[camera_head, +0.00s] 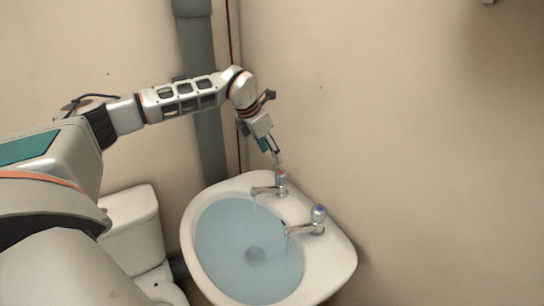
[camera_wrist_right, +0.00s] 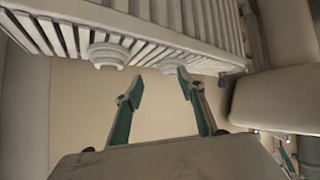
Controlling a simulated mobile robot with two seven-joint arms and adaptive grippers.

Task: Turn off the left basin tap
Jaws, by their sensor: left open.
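The left basin tap (camera_head: 281,183) stands on the back rim of the white basin (camera_head: 337,262). It has a chrome body and spout, with a red mark on its head. A thin bluish stream shows below its spout. My left gripper (camera_head: 276,155) is open and points down just above the tap's head. Its fingertips are at or very near the head; I cannot tell whether they touch. The right basin tap (camera_head: 318,219), with a blue mark, stands apart from the gripper. My right gripper (camera_wrist_right: 157,85) is open and empty in the right wrist view.
Bluish water (camera_head: 230,232) covers the bowl. A white toilet (camera_head: 133,226) stands left of the basin. A grey pipe (camera_head: 199,80) runs down the wall behind my left arm. A white radiator (camera_wrist_right: 140,34) is close beyond my right gripper.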

